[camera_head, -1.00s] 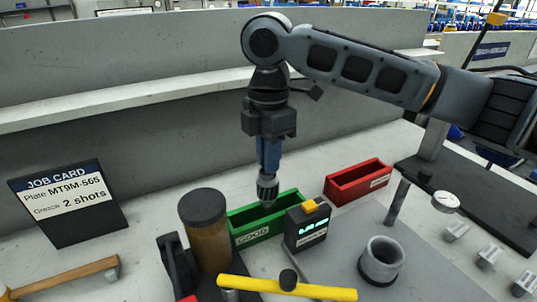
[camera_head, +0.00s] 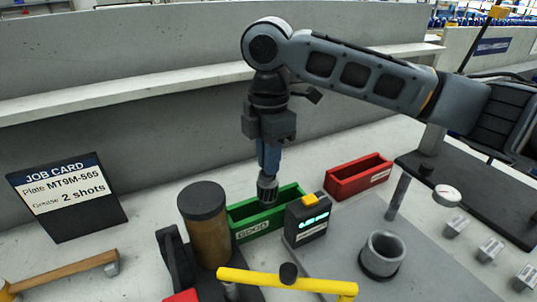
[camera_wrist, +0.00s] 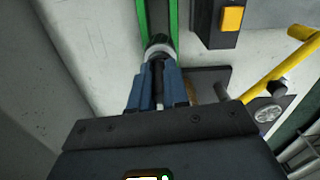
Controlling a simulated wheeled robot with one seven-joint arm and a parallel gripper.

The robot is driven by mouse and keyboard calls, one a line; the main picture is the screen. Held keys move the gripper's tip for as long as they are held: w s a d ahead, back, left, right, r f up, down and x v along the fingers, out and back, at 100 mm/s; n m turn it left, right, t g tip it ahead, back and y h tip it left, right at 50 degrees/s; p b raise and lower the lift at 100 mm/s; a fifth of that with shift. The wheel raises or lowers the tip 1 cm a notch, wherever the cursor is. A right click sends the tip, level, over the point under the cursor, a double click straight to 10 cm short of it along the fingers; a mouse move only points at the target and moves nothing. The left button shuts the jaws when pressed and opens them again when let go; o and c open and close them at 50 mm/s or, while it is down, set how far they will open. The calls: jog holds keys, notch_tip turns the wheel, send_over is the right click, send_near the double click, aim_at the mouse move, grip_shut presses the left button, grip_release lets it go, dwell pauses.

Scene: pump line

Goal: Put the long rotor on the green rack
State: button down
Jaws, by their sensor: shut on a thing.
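My gripper (camera_head: 268,165) points down and is shut on a grey ribbed rotor (camera_head: 267,189). The rotor hangs below the fingers, over or partly inside the green rack (camera_head: 275,223), a long narrow box labelled "GOOD". In the wrist view the rotor's pale round end (camera_wrist: 159,46) shows between the blue fingers, with the green walls (camera_wrist: 143,18) on both sides of it. Its lower end meets the rack's opening in the picture; I cannot tell whether it touches the floor of the rack. The fingers hide part of the rotor.
A red bin (camera_head: 358,176) stands right of the rack. A black display box (camera_head: 307,222) with a yellow button stands close to its right front. A brown cylinder (camera_head: 207,232) and a yellow lever (camera_head: 285,284) are in front. A grey ring-shaped part (camera_head: 382,256) stands at right.

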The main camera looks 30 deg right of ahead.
jog(key=shift+f+b, duration=0.35)
jog(key=shift+f, duration=0.6)
jog(key=c, duration=0.8)
grip_release()
notch_tip(320, 180, up, 6)
jog(key=p, duration=0.6)
jog(key=shift+s, duration=0.1)
